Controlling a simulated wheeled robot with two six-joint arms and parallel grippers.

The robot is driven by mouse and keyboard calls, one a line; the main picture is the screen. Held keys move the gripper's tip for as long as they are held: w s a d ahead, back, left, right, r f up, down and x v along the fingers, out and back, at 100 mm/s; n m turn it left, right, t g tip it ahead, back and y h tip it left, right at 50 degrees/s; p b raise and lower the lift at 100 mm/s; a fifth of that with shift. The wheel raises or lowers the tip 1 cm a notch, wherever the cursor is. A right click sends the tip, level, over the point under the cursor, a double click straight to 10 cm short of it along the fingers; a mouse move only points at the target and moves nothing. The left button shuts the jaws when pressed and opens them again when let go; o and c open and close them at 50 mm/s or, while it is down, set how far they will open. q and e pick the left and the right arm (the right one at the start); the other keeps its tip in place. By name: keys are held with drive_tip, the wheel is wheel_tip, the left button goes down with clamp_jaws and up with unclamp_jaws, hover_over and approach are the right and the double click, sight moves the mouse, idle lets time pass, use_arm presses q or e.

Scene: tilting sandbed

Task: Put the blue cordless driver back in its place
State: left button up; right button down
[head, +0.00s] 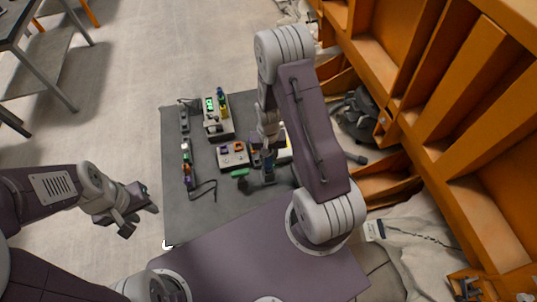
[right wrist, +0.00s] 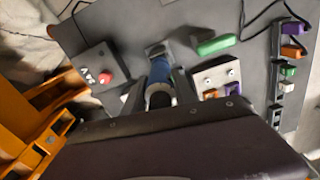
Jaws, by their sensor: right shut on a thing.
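The blue cordless driver (right wrist: 160,72) is between the fingers of my right gripper (right wrist: 160,98) in the right wrist view, its dark end pointing away from the wrist. In the head view my right gripper (head: 267,143) reaches down over the grey bench top, and the driver (head: 268,170) shows below it. My arm hides part of it. I cannot tell whether the driver touches the bench. My left gripper (head: 138,215) is empty and open, off the bench's left edge. I cannot tell which spot is the driver's place.
On the grey bench (head: 205,215) are a light box with orange and purple pieces (head: 233,155), a green piece (head: 240,172), a unit with a green display (head: 212,112) and a dark strip with coloured pieces (head: 187,165). A red-button box (right wrist: 100,70) is nearby. Orange shelving (head: 470,120) stands right.

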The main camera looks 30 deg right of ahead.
drive_tip(key=shift+f+b, duration=0.45)
drive_tip(key=shift+f, duration=0.2)
drive_tip(key=shift+c, duration=2.2)
unclamp_jaws()
drive_tip(key=shift+r, duration=0.1)
wheel_tip(320, 180, up, 8)
drive_tip(key=p, duration=0.7)
